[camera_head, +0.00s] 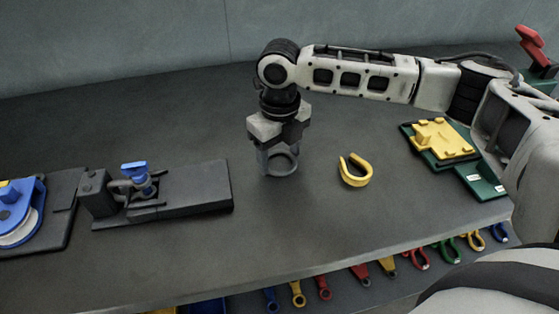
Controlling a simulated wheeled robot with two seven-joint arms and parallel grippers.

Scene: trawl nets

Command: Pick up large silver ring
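The large silver ring (284,167) shows as a grey loop near the middle of the dark table, directly below my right gripper. My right gripper (278,152) points straight down at it, and its fingertips overlap the upper part of the ring in the picture. Part of the ring is hidden by the fingers. I cannot tell whether the fingers are closed on it or whether the ring rests on the table. My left gripper is not in view.
A yellow U-shaped shackle (355,171) lies just right of the ring. A black fixture with a blue-handled clamp (135,180) and a blue reel device (20,212) stand left. A green board with a yellow block (442,138) lies right. Coloured tools (323,288) line the front edge.

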